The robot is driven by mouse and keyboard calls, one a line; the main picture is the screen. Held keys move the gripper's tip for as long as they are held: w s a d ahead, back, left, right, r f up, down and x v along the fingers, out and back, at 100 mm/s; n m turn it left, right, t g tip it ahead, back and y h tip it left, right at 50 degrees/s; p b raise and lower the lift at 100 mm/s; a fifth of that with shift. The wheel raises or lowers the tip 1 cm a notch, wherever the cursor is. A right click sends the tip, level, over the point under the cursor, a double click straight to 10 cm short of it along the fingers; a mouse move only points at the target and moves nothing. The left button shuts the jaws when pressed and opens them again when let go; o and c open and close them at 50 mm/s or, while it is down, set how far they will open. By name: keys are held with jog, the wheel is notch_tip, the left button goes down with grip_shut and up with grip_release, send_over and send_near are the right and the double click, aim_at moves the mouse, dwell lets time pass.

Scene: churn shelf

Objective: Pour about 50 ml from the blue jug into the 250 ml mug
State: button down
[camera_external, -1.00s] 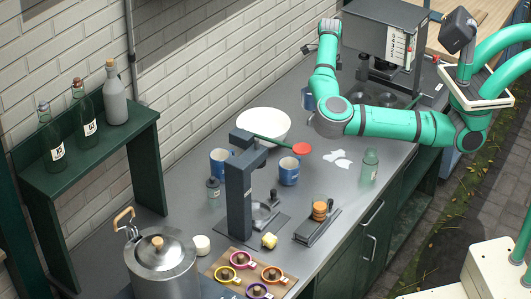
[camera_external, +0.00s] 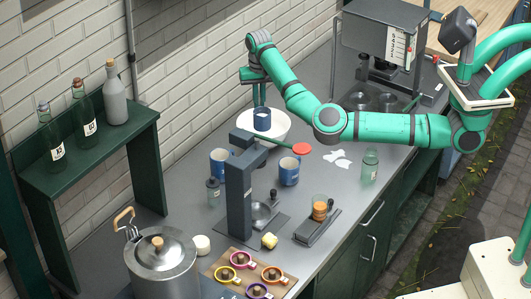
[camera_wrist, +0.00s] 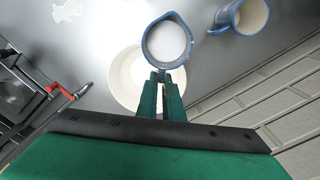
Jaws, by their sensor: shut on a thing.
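The blue jug (camera_external: 262,119) hangs upright over the white bowl (camera_external: 281,138). My gripper (camera_external: 259,97) is shut on it from above in the external view. In the wrist view my gripper (camera_wrist: 162,80) holds the jug (camera_wrist: 168,43) at its near side, and pale content shows inside its rim. Two blue mugs stand on the counter, one on the left (camera_external: 220,161) and one on the right (camera_external: 289,172); I cannot tell which is the 250 ml one. One blue mug (camera_wrist: 240,16) shows at the top right of the wrist view.
A dark press stand (camera_external: 240,195) with a red-ended lever (camera_external: 301,148) stands close in front of the bowl. A brick wall (camera_external: 190,80) is behind. A steel pot (camera_external: 160,262) stands front left.

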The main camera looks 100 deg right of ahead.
aim_at(257, 129)
jog(key=w+a+f+n, duration=0.3)
jog(key=w+f+n, duration=0.2)
jog(key=f+n, duration=0.2)
jog(key=shift+a+f+n, duration=0.25)
jog(key=shift+f+n, duration=0.05)
jog(key=shift+n, duration=0.2)
jog(key=shift+s+a+r+t+h, duration=0.1)
jog(key=shift+s+a+t+h, duration=0.55)
jog(key=shift+a+h, duration=0.15)
jog(key=shift+s+a+t+h, duration=0.55)
jog(key=shift+a+t+h, duration=0.15)
jog(key=shift+a, duration=0.15)
jog(key=s+a+r+t+h, duration=0.2)
jog(key=a+h, duration=0.1)
jog(key=shift+s+a+r+t, duration=0.1)
jog(key=shift+s+r+t, duration=0.2)
jog(key=shift+s, duration=0.1)
jog(key=shift+a+r, duration=0.1)
jog(key=shift+s+a+r+t+h, duration=0.55)
jog(key=shift+a+r+t+h, duration=0.1)
jog(key=shift+h, duration=0.15)
jog(key=shift+s+a, duration=0.25)
jog(key=shift+s, duration=0.05)
